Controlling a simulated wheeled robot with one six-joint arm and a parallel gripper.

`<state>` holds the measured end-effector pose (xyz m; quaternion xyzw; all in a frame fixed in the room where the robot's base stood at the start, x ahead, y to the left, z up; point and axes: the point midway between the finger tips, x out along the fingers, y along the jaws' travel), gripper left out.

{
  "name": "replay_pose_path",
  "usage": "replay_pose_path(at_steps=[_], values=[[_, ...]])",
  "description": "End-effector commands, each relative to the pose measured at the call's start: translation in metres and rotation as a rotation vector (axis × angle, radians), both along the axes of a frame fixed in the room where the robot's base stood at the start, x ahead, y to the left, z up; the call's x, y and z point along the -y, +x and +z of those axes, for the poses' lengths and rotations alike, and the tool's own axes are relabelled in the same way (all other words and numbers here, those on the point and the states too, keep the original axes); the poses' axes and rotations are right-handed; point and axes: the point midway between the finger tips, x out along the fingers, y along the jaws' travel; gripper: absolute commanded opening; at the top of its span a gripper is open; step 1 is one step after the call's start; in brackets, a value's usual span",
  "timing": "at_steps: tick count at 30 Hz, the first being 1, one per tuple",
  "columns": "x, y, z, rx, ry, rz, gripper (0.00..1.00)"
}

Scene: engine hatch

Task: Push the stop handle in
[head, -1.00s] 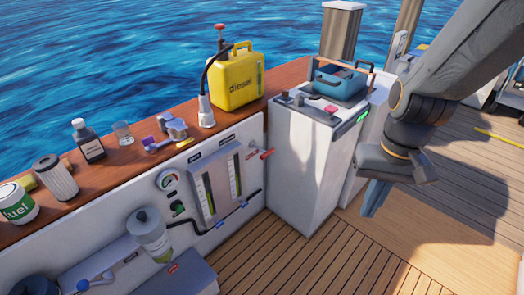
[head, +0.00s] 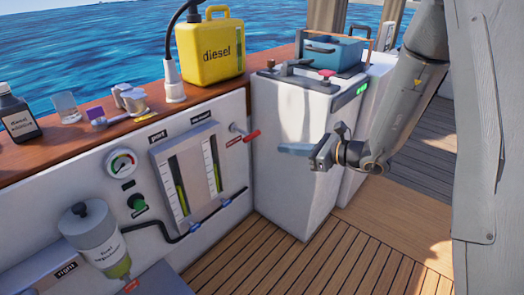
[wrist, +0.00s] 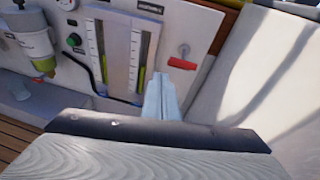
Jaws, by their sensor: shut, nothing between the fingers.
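The stop handle (head: 252,137) is a red bar on a short metal rod. It stands out from the white wall at the right of the gauge panel, with a small red label beside it. In the wrist view the red handle (wrist: 182,63) shows just beyond and right of the fingertips. My gripper (head: 283,148) is shut and empty, its blue-grey fingers pointing left toward the handle, with a gap between them in the head view. The gripper (wrist: 160,76) also shows in the wrist view. How far the rod stands out is hard to tell.
The white console (head: 290,190) stands behind my gripper, with levers and a blue toolbox (head: 335,53) on top. Left of the handle are the gauge panel (head: 190,170), a hose and a separator bottle (head: 93,240). The deck (head: 240,260) below is clear.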

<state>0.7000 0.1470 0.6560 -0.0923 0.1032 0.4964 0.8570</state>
Motion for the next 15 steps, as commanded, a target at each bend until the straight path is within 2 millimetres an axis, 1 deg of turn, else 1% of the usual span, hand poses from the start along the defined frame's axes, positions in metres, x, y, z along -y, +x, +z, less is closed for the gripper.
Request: replay_pose_path(at_steps=[1,3,7,11,15], values=[[0.006,0.015,-0.013,-0.004,0.032,-0.048,0.0],[0.013,0.028,-0.017,-0.005,0.065,-0.099,0.0],[0.018,0.041,-0.021,-0.005,0.093,-0.144,0.0],[0.009,0.049,-0.023,-0.003,0.096,-0.148,0.0],[-0.01,0.063,-0.027,-0.004,0.096,-0.145,0.0]])
